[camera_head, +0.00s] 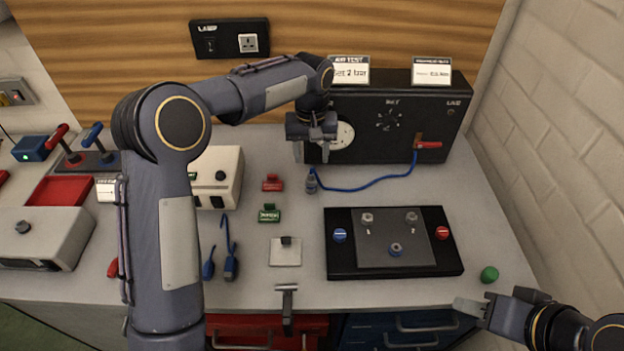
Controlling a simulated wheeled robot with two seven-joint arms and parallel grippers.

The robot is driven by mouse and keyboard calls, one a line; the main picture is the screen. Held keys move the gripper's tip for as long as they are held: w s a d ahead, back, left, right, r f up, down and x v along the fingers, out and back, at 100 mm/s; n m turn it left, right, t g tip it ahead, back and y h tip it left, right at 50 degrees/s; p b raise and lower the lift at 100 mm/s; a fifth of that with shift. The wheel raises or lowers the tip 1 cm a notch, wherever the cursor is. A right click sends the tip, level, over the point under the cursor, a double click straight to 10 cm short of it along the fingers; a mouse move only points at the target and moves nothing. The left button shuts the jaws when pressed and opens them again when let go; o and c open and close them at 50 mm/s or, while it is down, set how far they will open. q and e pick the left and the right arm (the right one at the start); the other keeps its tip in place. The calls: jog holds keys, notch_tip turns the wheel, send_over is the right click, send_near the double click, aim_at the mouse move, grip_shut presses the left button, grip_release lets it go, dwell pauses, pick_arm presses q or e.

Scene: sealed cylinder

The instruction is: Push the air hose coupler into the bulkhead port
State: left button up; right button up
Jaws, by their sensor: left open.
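A thin blue air hose (365,188) runs from beside a red lever on the black box (391,104) down to the bench. It ends in a small grey coupler (311,183), which looks upright on the bench. My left gripper (312,157) points down above the coupler, open, its fingers apart and not around it. A round pale plate (343,136) on the box's front face is just right of the gripper and partly hidden by it; I cannot tell whether it is the bulkhead port. My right gripper (468,308) is at the bench's front right, its jaw opening unclear.
A black panel (334,262) with knobs and buttons lies at centre right, a green knob (489,274) beside it. Red and green blocks (269,213), a white plate (285,256) and blue-handled tools (230,262) lie left of it. My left arm hides part of the bench.

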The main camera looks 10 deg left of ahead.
aim_at(311, 173)
pick_arm(q)
notch_tip(311, 173, down, 9)
jog(key=b, duration=0.6)
dwell(1.3)
grip_shut()
dwell(0.4)
jog(key=shift+r, duration=0.15)
jog(key=shift+r+p, duration=2.65)
jog(key=shift+r, duration=0.3)
